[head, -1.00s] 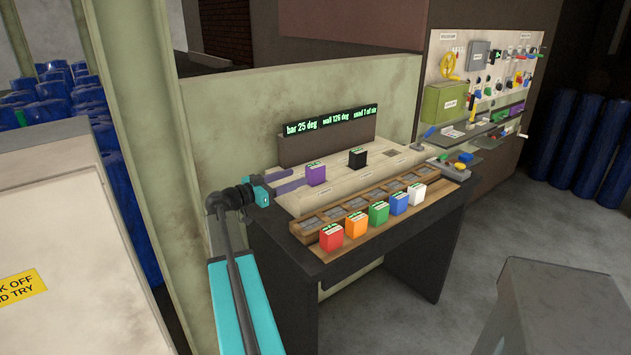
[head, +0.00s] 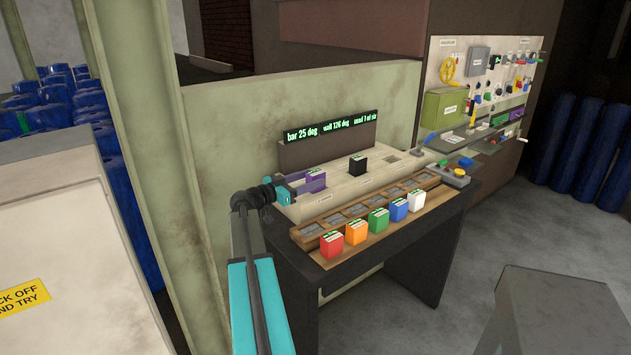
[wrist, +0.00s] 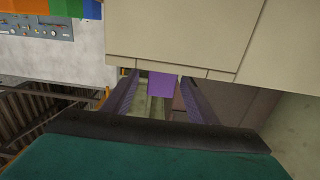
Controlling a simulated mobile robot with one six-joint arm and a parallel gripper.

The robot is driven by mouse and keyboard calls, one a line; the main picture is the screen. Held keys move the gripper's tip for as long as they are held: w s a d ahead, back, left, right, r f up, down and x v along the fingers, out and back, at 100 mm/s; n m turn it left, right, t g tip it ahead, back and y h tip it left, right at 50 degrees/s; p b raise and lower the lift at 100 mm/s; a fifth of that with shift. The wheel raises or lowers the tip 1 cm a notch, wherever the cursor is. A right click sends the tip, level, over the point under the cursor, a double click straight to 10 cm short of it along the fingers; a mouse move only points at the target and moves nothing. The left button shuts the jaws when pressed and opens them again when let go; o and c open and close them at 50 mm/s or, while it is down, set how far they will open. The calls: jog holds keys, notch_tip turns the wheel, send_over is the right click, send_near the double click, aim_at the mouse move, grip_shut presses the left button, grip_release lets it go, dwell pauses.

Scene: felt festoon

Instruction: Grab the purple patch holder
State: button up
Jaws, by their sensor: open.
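The purple patch holder (head: 317,175) stands at the left end of the pale console top. My gripper (head: 308,183) reaches it from the left with its two fingers open. In the wrist view the purple holder (wrist: 163,84) shows between the far ends of the two purple-grey fingers (wrist: 160,98). In the head view the fingers and arm partly hide the holder's lower part.
A black block (head: 357,163) stands to the right on the console (head: 345,185). A front shelf holds red (head: 331,244), orange (head: 356,233), green (head: 378,220), blue (head: 398,210) and white (head: 416,201) blocks. A display (head: 331,126) stands behind. A tool board (head: 480,75) is at the back right.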

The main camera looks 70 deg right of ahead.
aim_at(324, 173)
jog(key=shift+s+d, duration=0.35)
jog(key=shift+d, duration=0.3)
jog(key=shift+p+x, duration=1.25)
jog(key=shift+x, duration=1.35)
jog(key=shift+w, duration=0.1)
jog(key=c, duration=1.3)
